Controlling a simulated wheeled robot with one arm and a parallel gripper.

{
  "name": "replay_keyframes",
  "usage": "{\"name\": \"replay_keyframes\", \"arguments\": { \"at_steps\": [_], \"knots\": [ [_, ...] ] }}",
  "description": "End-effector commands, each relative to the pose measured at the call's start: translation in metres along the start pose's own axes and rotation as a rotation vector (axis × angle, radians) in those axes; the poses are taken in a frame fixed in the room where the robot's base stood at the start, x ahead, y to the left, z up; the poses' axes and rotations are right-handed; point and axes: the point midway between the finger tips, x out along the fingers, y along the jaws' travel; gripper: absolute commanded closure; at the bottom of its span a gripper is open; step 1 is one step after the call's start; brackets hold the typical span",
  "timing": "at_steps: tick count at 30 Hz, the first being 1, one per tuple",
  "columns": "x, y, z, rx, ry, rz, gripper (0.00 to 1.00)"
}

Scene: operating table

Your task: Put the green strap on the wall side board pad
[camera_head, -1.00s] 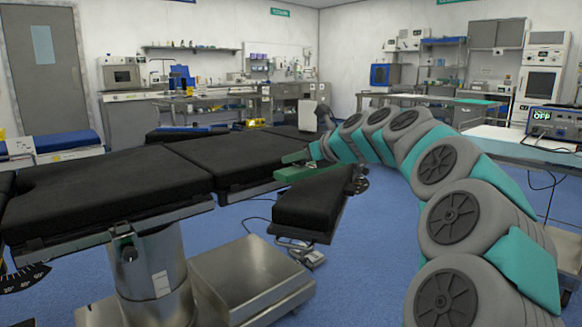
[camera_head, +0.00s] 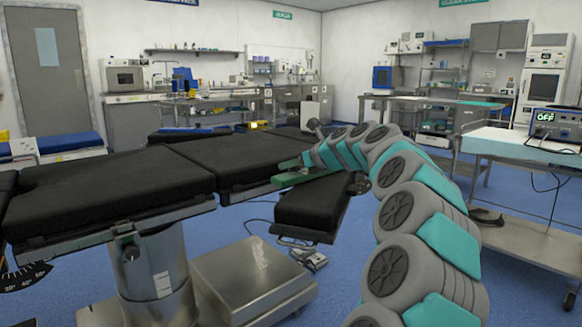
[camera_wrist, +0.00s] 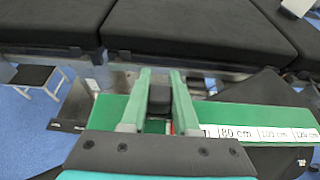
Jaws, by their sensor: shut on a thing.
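The green strap (camera_wrist: 250,117), with a white scale marked in cm, shows under and beside my gripper (camera_wrist: 161,76) in the wrist view. My gripper is shut on the strap, with a dark block between its green fingers. In the head view the strap (camera_head: 300,180) is held level beside the operating table (camera_head: 110,190), above or over the near black board pad (camera_head: 310,210). Another black board pad (camera_head: 185,135) shows on the table's far side, toward the wall. I cannot tell whether the strap touches the near pad.
The table's black cushions (camera_wrist: 190,25) lie ahead of my gripper. A metal table base (camera_head: 250,275) stands on the blue floor below. A trolley with a device (camera_head: 545,120) is at the right. A small step stool (camera_wrist: 38,76) shows at left in the wrist view.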

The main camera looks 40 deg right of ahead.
Motion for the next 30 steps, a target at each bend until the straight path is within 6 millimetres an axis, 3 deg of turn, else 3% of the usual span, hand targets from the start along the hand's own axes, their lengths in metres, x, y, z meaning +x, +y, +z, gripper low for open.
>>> {"name": "replay_keyframes", "arguments": {
  "at_steps": [9, 10, 17, 28, 30],
  "knots": [
    [0.001, 0.000, -0.001, 0.000, 0.000, 0.000, 1.00],
    [0.001, 0.000, -0.002, 0.000, 0.000, 0.000, 0.69],
    [0.001, 0.000, -0.002, 0.000, 0.000, -0.001, 0.43],
    [0.000, -0.001, 0.000, -0.001, 0.000, -0.002, 0.41],
    [-0.010, -0.001, 0.001, 0.000, -0.001, -0.002, 0.41]
  ]
}}
